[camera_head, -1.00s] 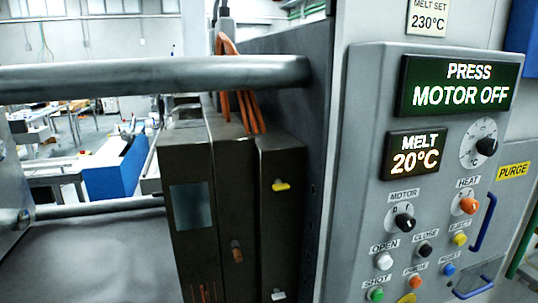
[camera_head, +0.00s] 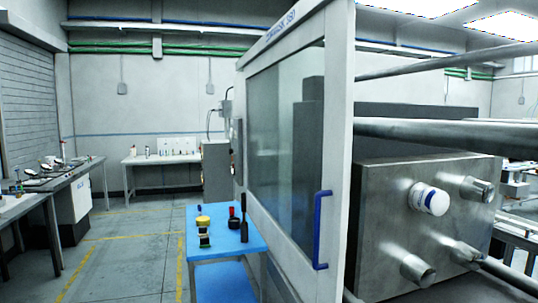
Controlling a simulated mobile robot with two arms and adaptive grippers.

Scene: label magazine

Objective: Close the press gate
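The press gate (camera_head: 338,120) is a pale frame with a large see-through window (camera_head: 275,150), standing in the middle of the view. Its blue upright handle (camera_head: 322,230) is on the right edge of the frame. To the right of the gate the inside of the press lies uncovered: a grey metal block (camera_head: 385,215) with round bosses, a white-capped part (camera_head: 430,199) and thick steel bars (camera_head: 440,132). Neither of my grippers shows in this view.
A blue cart (camera_head: 222,242) with small tools on top stands left of the gate, close to it. A long workbench (camera_head: 50,195) runs along the left. A white table (camera_head: 160,160) and a grey cabinet (camera_head: 216,168) are at the back. Open floor (camera_head: 130,250) lies between.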

